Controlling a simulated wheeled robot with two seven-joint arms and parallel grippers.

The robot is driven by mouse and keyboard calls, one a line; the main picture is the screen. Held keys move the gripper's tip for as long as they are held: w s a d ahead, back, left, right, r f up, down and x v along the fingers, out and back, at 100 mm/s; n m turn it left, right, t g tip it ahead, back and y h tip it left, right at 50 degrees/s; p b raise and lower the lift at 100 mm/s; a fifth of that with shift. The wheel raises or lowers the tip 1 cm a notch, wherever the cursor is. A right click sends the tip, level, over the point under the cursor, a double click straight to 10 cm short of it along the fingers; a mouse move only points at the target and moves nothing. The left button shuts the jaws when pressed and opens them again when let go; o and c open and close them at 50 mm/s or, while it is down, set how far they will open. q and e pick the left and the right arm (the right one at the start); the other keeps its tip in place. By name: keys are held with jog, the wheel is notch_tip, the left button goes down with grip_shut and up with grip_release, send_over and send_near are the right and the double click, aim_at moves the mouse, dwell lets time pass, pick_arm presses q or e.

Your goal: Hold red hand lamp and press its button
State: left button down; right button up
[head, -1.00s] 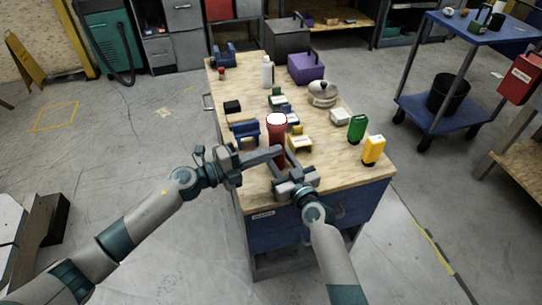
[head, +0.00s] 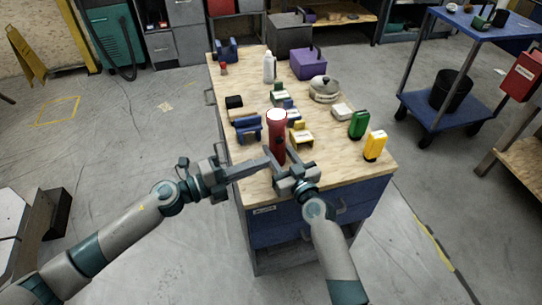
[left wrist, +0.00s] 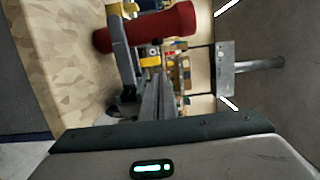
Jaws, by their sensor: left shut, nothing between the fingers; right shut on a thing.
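The red hand lamp (head: 278,138) stands roughly upright at the near end of the wooden table top in the head view, its pale lens end up. My right gripper (head: 281,160) is shut on its lower part. My left gripper (head: 268,160) is shut and empty, its fingertips close to the lamp's left side, low down. I cannot tell whether they touch it. In the left wrist view the lamp (left wrist: 165,28) lies across the top, with a finger of my right gripper over it. My left fingers (left wrist: 158,85) show closed together below it.
The table top (head: 325,160) also carries a blue object (head: 248,130), a yellow-topped holder (head: 301,138), a green bottle (head: 358,125), a yellow bottle (head: 375,146), a white bottle (head: 268,68) and a grey pot (head: 324,90). A blue trolley (head: 440,115) stands right.

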jog(key=shift+f, duration=0.25)
pick_arm(q)
jog(key=v, duration=0.5)
jog(key=shift+s, duration=0.1)
pick_arm(e)
jog(key=o, duration=1.2)
jog(key=shift+d+r, duration=0.1)
jog(key=v, duration=1.2)
